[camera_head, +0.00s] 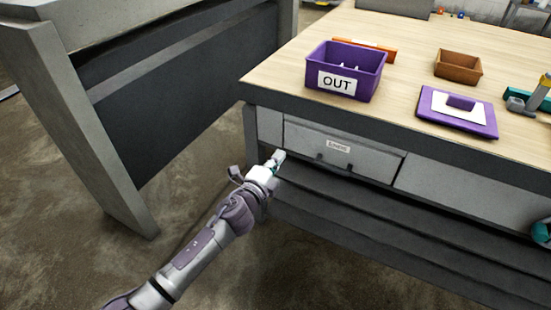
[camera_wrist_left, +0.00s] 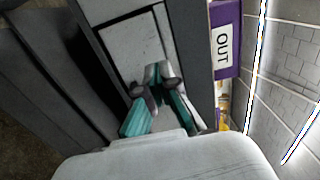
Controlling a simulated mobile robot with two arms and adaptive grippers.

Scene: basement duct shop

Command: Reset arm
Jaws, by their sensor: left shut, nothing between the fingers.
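My left arm reaches in from the bottom left of the head view. Its left gripper (camera_head: 279,156) is shut and empty, just in front of the left end of a labelled grey drawer (camera_head: 375,162) under the workbench top. In the left wrist view the two fingers of the left gripper (camera_wrist_left: 158,72) come together, with a pale drawer front (camera_wrist_left: 132,45) behind them. Whether the fingertips touch the drawer front I cannot tell. The drawer looks shut. A teal and dark part (camera_head: 541,232) at the right edge of the head view seems to belong to my right gripper, mostly cut off.
On the workbench (camera_head: 420,38) stand a purple OUT bin (camera_head: 373,78), a brown tray (camera_head: 458,67) and a purple board (camera_head: 482,122). An orange bar (camera_head: 385,52) lies behind the bin. A grey bench (camera_head: 45,90) stands at left, with bare floor between.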

